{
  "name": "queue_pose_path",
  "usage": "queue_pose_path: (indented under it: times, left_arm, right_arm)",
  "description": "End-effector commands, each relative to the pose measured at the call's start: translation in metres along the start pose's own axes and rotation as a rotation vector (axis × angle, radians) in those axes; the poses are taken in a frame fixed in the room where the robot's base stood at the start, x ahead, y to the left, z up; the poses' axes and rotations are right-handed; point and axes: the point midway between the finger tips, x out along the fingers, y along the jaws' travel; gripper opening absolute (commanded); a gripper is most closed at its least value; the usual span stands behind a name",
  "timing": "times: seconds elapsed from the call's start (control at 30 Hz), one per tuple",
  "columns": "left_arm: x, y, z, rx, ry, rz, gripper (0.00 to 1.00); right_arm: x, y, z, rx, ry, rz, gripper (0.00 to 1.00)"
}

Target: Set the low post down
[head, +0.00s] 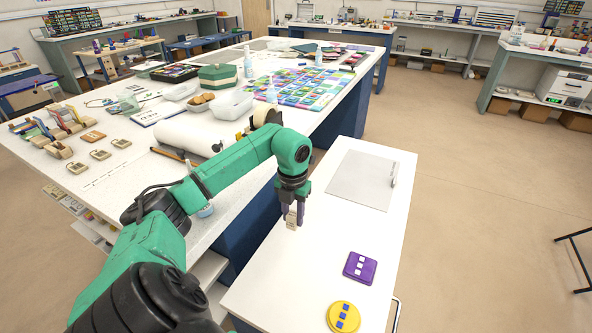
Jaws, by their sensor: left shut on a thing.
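My left gripper (291,208) points down over the white side table (300,270), near its left edge. It is shut on a small beige low post (291,223), whose lower part shows below the fingertips. The post is about upright, close to the tabletop; I cannot tell whether it touches. The fingers hide its upper part. My right gripper is not in view.
A grey square plate (358,180) lies behind the gripper, with a small pale piece (394,173) at its right edge. A purple square piece (360,267) and a yellow round piece (343,317) lie in front. The large worktable (110,190) at left is crowded.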

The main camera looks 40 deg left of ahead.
Motion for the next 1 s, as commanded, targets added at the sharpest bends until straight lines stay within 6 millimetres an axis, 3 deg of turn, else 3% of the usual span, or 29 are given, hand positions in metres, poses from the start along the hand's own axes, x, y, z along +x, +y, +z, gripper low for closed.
queue_pose_path:
  times: [0.2, 0.57, 0.9, 0.93, 1.0]
  left_arm:
    - [0.052, -0.001, -0.001, 0.0, 0.004, -0.002, 0.0]
    - [0.107, -0.001, -0.001, 0.0, 0.003, -0.003, 0.0]
    - [0.116, 0.0, 0.0, 0.002, -0.001, 0.001, 0.0]
    - [0.115, 0.0, 0.0, 0.002, -0.001, 0.001, 0.44]
    - [0.114, 0.0, 0.0, 0.002, 0.0, 0.0, 0.67]
  right_arm:
    - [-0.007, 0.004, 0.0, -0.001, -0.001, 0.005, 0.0]
    - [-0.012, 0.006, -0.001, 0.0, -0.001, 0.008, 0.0]
    - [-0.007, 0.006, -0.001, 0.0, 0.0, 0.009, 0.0]
    - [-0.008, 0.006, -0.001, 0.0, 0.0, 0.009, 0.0]
    - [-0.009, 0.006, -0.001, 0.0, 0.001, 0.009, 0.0]
